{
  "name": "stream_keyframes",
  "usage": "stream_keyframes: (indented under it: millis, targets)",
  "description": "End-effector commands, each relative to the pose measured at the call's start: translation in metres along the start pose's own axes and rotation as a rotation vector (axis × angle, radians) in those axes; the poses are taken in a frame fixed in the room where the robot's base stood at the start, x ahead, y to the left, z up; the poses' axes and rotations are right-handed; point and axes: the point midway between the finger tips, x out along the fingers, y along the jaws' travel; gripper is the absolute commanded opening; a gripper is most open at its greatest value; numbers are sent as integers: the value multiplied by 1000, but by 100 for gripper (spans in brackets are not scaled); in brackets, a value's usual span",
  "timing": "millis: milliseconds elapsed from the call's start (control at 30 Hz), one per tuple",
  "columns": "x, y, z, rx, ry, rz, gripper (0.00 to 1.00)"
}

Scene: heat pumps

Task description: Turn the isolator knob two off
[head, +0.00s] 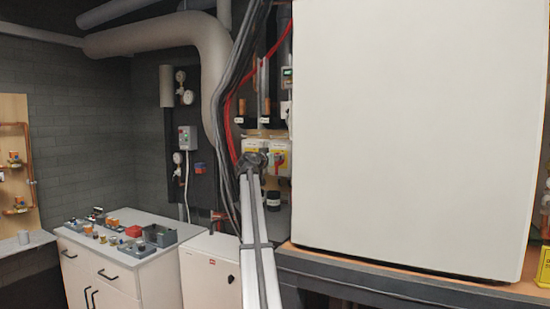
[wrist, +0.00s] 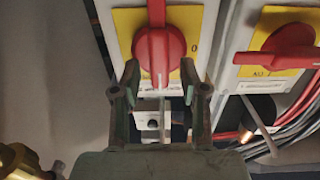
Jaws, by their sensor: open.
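Two isolator switches with red knobs on yellow plates show in the wrist view. The left red knob (wrist: 158,52) has its handle upright, with a "0" printed to its right. The right red knob (wrist: 279,45) has its handle lying roughly sideways. I cannot tell which one is number two. My gripper (wrist: 160,76) is open, with its two fingertips on either side of the left knob's lower end; contact is unclear. In the head view my gripper (head: 253,159) covers much of the left isolator, and the right isolator's red knob (head: 279,159) shows beside it.
A large white panel (head: 410,130) stands close to the right of the isolators. Red and black cables (wrist: 295,110) run below the right isolator. Dark cables and a thick grey pipe (head: 213,70) are to the left. A white cabinet (head: 150,225) holds several small parts.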

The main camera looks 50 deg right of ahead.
Motion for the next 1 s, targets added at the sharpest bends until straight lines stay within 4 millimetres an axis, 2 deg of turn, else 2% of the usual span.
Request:
stream_keyframes:
  millis: [133,167,200,267,667,1000]
  targets:
    - [0,0,0,0,0,0,44]
    - [0,0,0,0,0,0,37]
    - [0,0,0,0,0,0,22]
    - [0,0,0,0,0,0,1]
    - [0,0,0,-22,0,0,0]
    - [0,-3,2,-193,1,0,0]
